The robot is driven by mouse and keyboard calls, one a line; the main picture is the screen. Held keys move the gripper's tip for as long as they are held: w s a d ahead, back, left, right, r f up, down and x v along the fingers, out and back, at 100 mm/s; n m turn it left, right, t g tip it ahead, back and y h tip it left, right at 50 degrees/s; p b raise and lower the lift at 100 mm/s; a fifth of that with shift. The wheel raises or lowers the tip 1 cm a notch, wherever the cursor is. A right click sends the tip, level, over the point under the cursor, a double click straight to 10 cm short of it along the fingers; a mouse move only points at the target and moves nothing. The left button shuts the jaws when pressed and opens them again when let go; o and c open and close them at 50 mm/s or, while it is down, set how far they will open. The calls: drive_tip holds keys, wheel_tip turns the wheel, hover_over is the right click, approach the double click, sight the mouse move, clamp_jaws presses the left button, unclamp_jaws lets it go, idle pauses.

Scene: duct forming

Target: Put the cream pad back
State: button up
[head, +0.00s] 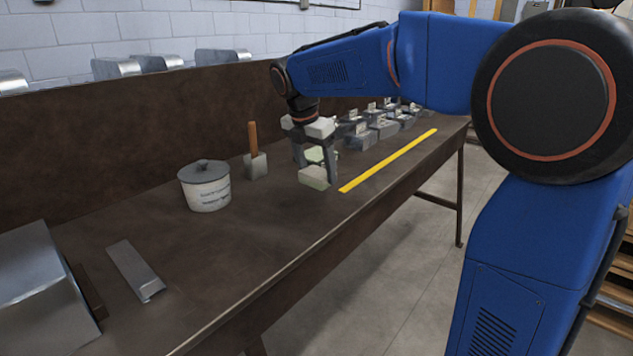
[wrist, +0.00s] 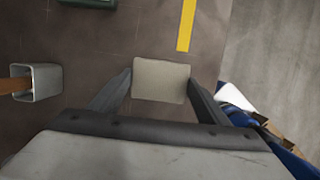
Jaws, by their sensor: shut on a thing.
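The cream pad (head: 313,178) is a small pale block at the tips of my gripper (head: 316,172) in the head view. In the wrist view the pad (wrist: 160,80) sits between the two dark fingers of my gripper (wrist: 160,88), which is shut on it. The pad looks level and is low over the bench (head: 240,235). I cannot tell whether its underside touches the bench top. A pale green piece (head: 315,154) shows just behind the fingers, partly hidden by them. A dark green edge (wrist: 88,3) shows at the top of the wrist view.
A holder with a wooden handle (head: 255,160) and a lidded pot (head: 205,187) stand to the left. A yellow strip (head: 390,160) runs along the bench at right. Several grey blocks (head: 375,129) stand beyond. A metal channel (head: 135,271) lies on the near bench.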

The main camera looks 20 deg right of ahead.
sight(314, 173)
drive_tip(key=shift+a+f, duration=0.1)
drive_tip(key=shift+f, duration=1.7)
drive_tip(key=shift+f, duration=0.1)
drive_tip(key=o, duration=1.1)
drive_tip(key=v, duration=1.2)
drive_tip(key=s+d+f+m+t, duration=0.1)
drive_tip(key=s+d+f+m, duration=0.2)
drive_tip(key=s+f+m, duration=0.3)
drive_tip(key=s+d+f+m+t+y, duration=0.1)
drive_tip(key=s+d+f+m, duration=0.2)
drive_tip(key=s+f+m, duration=0.4)
drive_tip(key=s+d+f+m+t+y, duration=0.1)
drive_tip(key=s+d+f+m, duration=0.3)
drive_tip(key=s, duration=1.5)
wheel_tip(314, 173, down, 3)
drive_tip(key=m, duration=0.7)
drive_tip(key=shift+m, duration=0.4)
